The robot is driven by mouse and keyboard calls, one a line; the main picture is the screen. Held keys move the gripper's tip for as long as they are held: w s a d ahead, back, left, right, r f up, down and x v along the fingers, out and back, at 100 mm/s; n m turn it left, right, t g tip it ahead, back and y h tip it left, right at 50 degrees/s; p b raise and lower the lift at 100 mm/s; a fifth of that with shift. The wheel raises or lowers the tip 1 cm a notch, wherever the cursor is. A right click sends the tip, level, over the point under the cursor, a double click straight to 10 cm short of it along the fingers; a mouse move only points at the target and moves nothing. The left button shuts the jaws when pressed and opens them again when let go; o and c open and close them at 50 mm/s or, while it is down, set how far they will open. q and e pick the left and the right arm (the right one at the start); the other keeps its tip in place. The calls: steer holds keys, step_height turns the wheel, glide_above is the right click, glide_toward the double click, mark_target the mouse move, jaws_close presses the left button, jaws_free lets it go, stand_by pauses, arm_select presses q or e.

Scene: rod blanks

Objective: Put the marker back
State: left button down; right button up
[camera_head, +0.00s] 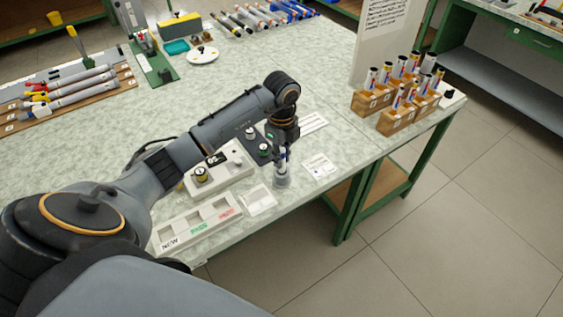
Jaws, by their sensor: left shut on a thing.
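My left arm reaches in from the left over the table. Its gripper (283,150) points down near the table's front edge and is shut on a slim marker (283,161). The marker is white with a dark blue part and is held about upright. Its lower end is at a small grey cup-like holder (281,181); I cannot tell whether it is inside or just above it. The gripper hides the marker's upper end. My right gripper is not in view.
A tray labelled NEW, PASS and a red word (198,226) lies front left. A white fixture with knobs (222,171) and a small white tray (258,200) are close by. Wooden blocks (400,118) hold several upright rods at right. Racks of rods lie at left and back.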

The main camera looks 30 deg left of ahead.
arm_select(q)
step_height(320, 180, down, 2)
steer(key=shift+f+p, duration=0.25)
steer(key=shift+p, duration=0.2)
steer(key=shift+f, duration=0.25)
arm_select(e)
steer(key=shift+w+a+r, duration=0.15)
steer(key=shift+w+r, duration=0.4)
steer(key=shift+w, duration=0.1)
arm_select(q)
steer(key=shift+f, duration=0.1)
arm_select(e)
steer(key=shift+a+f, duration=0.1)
arm_select(q)
steer(key=c, duration=1.3)
jaws_free()
steer(key=shift+o, duration=0.2)
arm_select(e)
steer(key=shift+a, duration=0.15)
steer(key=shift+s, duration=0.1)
